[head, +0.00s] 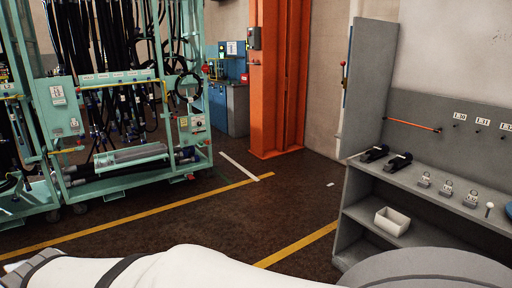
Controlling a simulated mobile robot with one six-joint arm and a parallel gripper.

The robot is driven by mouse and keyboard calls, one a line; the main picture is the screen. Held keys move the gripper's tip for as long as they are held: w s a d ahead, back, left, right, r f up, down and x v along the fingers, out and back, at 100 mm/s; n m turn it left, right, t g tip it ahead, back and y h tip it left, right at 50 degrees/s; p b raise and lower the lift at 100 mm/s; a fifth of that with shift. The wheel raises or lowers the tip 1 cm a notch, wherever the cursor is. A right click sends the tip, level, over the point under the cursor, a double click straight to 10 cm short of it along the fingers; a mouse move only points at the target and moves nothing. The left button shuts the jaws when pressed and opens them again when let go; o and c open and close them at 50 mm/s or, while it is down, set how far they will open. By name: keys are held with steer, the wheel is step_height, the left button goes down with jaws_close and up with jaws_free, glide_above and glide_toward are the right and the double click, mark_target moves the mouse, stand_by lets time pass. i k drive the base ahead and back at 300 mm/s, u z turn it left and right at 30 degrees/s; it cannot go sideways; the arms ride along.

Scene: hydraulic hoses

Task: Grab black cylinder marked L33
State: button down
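Two black cylinder-like objects lie on the top shelf of the grey workbench at the right of the head view. One (374,154) lies farther left, and the other (398,162) lies just right of it. I cannot read an L33 marking on either one. My white arm crosses the bottom of the view, well apart from the shelf. My gripper's fingers do not show.
The grey bench (372,215) has a tall side panel (368,85). Small metal fittings (447,188) stand on its shelf; a white bin (391,221) sits below. A green hose rack (125,170) stands left, an orange column (277,80) behind. The floor between is clear.

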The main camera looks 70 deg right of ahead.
mark_target(398, 162)
steer(key=z, duration=3.35)
steer(key=i, duration=3)
steer(key=z, duration=0.2)
